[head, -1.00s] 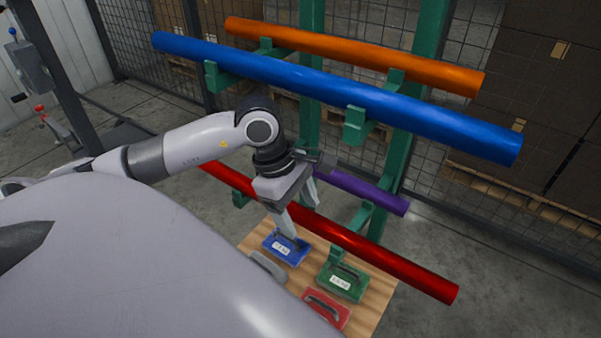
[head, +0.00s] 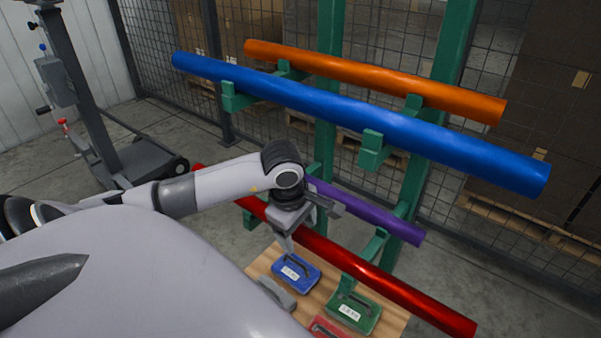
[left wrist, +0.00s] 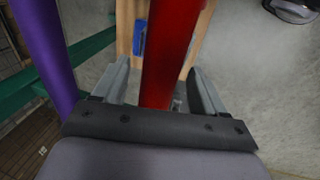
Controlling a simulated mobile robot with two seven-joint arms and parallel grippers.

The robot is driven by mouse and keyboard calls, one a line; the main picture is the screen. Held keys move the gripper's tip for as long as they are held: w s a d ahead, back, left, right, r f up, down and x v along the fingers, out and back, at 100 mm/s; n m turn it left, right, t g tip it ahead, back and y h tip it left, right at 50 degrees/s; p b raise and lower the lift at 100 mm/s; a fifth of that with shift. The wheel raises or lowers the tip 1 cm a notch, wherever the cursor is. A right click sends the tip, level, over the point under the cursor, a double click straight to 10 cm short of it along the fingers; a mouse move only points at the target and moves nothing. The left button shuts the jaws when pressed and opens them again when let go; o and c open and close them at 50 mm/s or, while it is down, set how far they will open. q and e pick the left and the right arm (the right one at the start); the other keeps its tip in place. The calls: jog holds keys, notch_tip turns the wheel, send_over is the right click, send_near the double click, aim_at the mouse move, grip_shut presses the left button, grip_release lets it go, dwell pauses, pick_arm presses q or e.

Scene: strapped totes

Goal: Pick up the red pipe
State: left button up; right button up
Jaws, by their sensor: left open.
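The red pipe (head: 393,284) lies on the lowest front arms of a green rack, sloping down to the right in the head view. My left gripper (head: 285,240) is at the pipe, left of its middle, and hides part of it. In the left wrist view the red pipe (left wrist: 170,50) runs between the two open fingers of my left gripper (left wrist: 160,88), with a gap visible on each side. I cannot tell whether either finger touches it. My right gripper is not in view.
A purple pipe (head: 375,216) lies behind the red one. A blue pipe (head: 330,110) and an orange pipe (head: 380,77) rest higher on the green rack (head: 326,130). Below is a wooden board (head: 262,262) with blue (head: 297,272), green (head: 352,312) and red cases. Mesh fencing stands behind.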

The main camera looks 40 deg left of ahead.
aim_at(301, 228)
pick_arm(q)
jog(key=c, duration=1.2)
grip_shut()
jog(key=shift+r, duration=0.1)
jog(key=shift+r, duration=0.45)
jog(key=shift+s+d+r, duration=0.1)
jog(key=shift+d+r, duration=0.05)
jog(key=shift+r, duration=0.5)
jog(key=shift+s+d+r, duration=0.1)
jog(key=shift+d+r, duration=0.05)
jog(key=shift+r, duration=0.45)
jog(key=s+d, duration=1)
jog(key=d, duration=0.3)
notch_tip(301, 228, up, 14)
jog(key=p, duration=1.3)
jog(key=shift+s+d+f, duration=0.25)
jog(key=shift+d, duration=0.1)
